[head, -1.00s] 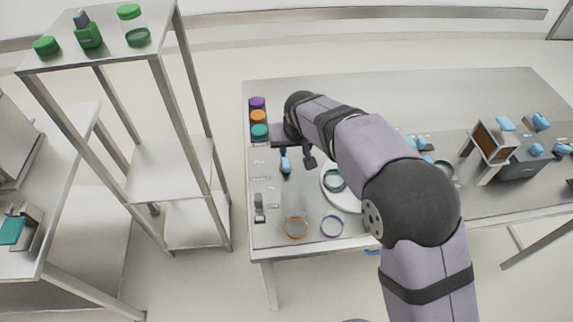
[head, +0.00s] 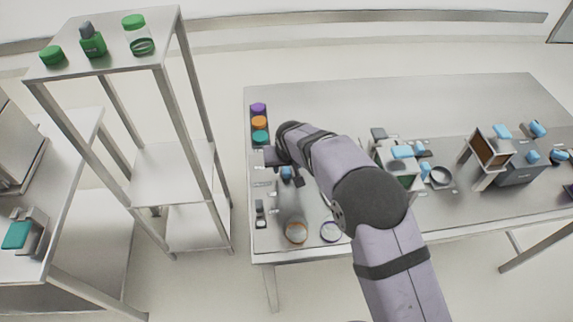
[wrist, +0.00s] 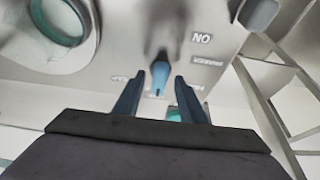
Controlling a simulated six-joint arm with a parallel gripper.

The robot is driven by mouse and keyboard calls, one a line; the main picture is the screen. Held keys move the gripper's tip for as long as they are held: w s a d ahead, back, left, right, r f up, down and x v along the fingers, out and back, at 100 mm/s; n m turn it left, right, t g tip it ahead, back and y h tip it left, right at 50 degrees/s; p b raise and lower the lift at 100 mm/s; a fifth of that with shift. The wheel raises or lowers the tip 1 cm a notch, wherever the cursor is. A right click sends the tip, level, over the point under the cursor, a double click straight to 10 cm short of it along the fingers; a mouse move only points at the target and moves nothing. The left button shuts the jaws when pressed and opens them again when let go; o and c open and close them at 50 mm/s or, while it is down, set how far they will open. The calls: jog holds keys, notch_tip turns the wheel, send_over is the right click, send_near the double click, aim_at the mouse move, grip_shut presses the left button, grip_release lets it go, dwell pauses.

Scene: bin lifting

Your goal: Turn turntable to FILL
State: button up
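The turntable is a pale disc (wrist: 30,62) at the upper left of the wrist view, cut off by the frame, with a teal-rimmed ring (wrist: 84,36) on it. In the head view my arm hides most of it. A blue handle (wrist: 160,76) stands on the panel beside the disc; it also shows in the head view (head: 287,173). My gripper (wrist: 160,84) is open, its two fingers apart, with the handle lined up in the gap between the fingertips. No contact is visible. Whether the handle lies fully between the fingers is unclear. I cannot read a FILL label.
Purple, orange and teal round items (head: 259,122) stand at the table's (head: 400,105) back left. An orange ring (head: 296,232) and a bluish ring (head: 331,231) lie near the front edge. Machines with blue parts (head: 490,148) stand to the right. A tall shelf (head: 172,160) rises left. The table's back is clear.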

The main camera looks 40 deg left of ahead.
jog(key=shift+w+f, duration=0.15)
jog(key=shift+f, duration=0.2)
grip_shut()
